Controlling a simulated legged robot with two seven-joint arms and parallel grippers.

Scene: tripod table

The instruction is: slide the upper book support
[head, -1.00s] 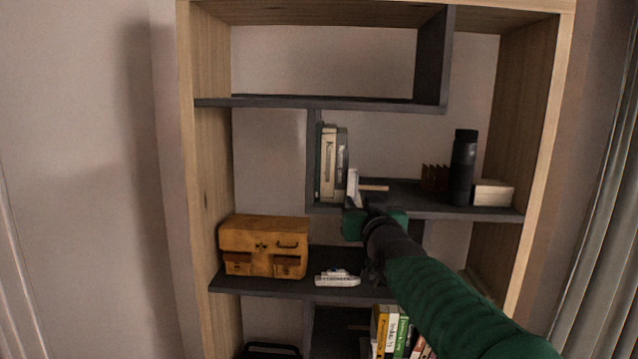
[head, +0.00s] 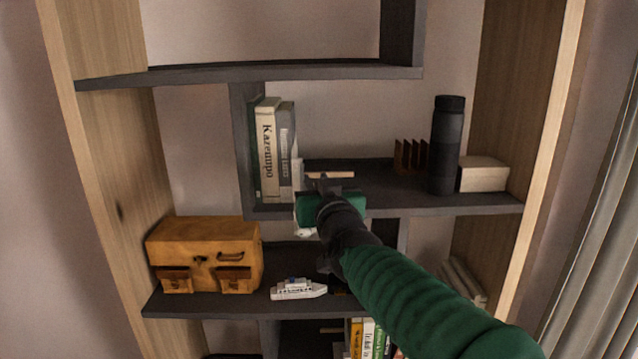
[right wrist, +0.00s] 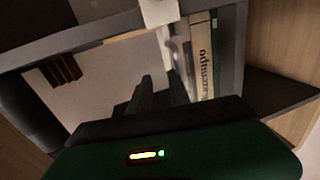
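The upper book support, a pale upright piece (head: 297,175), stands on the middle shelf right beside the books (head: 268,150). A pale part (right wrist: 158,12) crosses the shelf's front edge in the right wrist view, which is upside down. My right gripper (head: 322,183) is in front of the shelf edge, just right of the support, and hides part of it. In the right wrist view its two dark fingers (right wrist: 163,90) stand apart with nothing visible between them. Contact with the support cannot be told. My left gripper is not in view.
A wooden strip (head: 330,175) lies behind my right gripper. A brown rack (head: 410,157), black bottle (head: 447,145) and pale box (head: 482,174) stand to the right. Below are an orange chest (head: 205,253) and a white toy ship (head: 298,289). Shelf space between gripper and rack is clear.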

